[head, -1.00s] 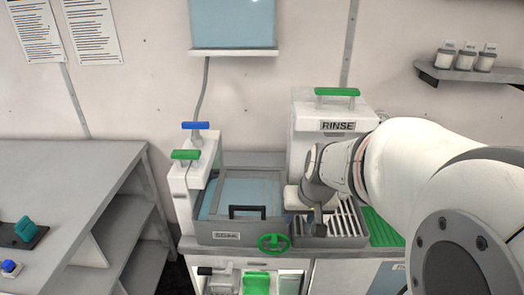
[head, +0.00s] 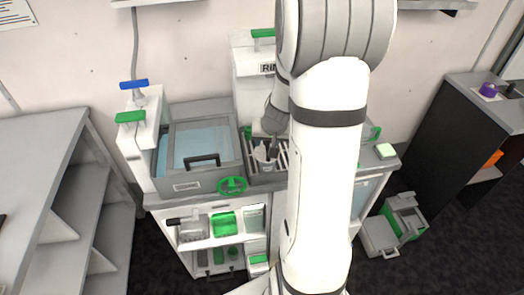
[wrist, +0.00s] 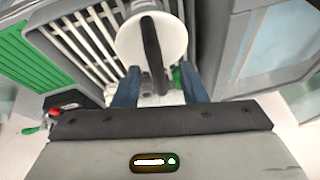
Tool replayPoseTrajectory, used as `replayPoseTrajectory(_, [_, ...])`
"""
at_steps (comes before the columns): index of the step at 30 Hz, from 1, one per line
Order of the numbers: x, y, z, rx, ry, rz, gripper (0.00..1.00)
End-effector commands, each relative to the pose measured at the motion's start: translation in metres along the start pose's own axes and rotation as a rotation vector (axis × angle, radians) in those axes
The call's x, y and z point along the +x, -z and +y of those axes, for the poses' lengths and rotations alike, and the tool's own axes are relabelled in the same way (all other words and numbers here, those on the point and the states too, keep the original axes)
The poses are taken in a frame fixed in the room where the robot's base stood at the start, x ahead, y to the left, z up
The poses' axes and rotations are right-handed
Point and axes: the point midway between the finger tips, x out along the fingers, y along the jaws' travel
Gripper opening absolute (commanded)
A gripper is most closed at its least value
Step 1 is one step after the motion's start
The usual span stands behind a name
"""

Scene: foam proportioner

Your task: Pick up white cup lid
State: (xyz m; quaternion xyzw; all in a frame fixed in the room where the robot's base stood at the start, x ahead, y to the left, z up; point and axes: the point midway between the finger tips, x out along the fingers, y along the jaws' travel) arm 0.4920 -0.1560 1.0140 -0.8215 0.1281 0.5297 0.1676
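The white cup lid (wrist: 135,42) is a round white disc with a dark bar handle across it, at the top middle of the wrist view. My gripper (wrist: 158,76) has its two blue fingers spread apart, one on each side of the handle's near end, with nothing clearly held between them. In the head view my gripper (head: 270,150) is low over the slatted drain rack, beside a small white cup-like shape (head: 261,155). My arm hides part of that area, and contact with the lid cannot be told.
The slatted rack (wrist: 85,45) lies under the lid, with a green mat (wrist: 30,55) at left. A water basin with a black handle (head: 203,161) and a green valve wheel (head: 232,185) stand left of my arm. The RINSE dispenser (head: 252,80) is behind.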

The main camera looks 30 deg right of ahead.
Motion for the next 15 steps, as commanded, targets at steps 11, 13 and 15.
replayPoseTrajectory(11, [0.013,0.0003,0.0005,0.0,-0.002,0.001,0.38])
replayPoseTrajectory(13, [0.0129,0.0003,0.0006,0.0,-0.002,0.001,0.33])
replayPoseTrajectory(15, [0.0128,0.0002,0.0007,0.0,-0.002,0.001,0.27])
